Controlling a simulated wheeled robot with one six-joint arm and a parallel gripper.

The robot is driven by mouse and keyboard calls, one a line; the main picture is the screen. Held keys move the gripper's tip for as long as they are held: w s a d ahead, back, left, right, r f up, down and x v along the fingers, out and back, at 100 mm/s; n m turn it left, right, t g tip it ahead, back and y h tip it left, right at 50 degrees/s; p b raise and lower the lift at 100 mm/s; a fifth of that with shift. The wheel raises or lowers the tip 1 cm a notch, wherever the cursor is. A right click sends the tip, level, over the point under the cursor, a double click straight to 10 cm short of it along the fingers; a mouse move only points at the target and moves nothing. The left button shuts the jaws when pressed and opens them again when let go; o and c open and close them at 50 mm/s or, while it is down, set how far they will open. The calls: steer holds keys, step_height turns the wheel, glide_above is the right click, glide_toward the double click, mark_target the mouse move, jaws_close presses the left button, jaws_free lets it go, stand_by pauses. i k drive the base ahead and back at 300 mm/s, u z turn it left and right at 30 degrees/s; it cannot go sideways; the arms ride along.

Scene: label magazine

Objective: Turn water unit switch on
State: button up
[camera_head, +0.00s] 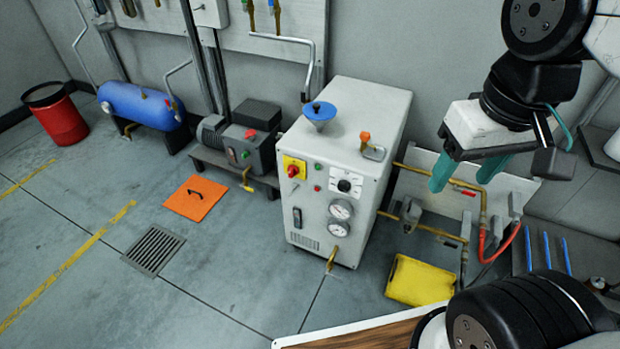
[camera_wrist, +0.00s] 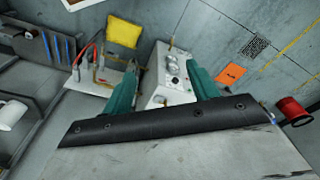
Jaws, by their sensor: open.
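The water unit (camera_head: 355,150) is a white box-shaped cabinet standing on the floor near the back wall in the head view. Its front carries a red rotary switch on a yellow plate (camera_head: 294,168), a black knob (camera_head: 344,186), two round gauges and small red and green buttons. I cannot tell the switch's setting. My gripper (camera_head: 468,180), with teal fingers, is open and empty, to the right of the unit and apart from it. In the wrist view the unit (camera_wrist: 170,80) shows partly between the open fingers (camera_wrist: 160,88).
A blue funnel (camera_head: 320,112) and an orange-handled valve (camera_head: 366,138) sit on the unit's top. Pipes and a red hose (camera_head: 505,240) run to its right. A yellow cloth-like piece (camera_head: 420,280) lies on the floor. A wooden tabletop (camera_head: 370,338) is in front. Floor left of the unit is mostly clear.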

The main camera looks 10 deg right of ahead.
mark_target(293, 170)
steer(key=k, duration=1.3)
steer(key=u, duration=0.7)
steer(key=i, duration=1.4)
steer(key=z, duration=0.7)
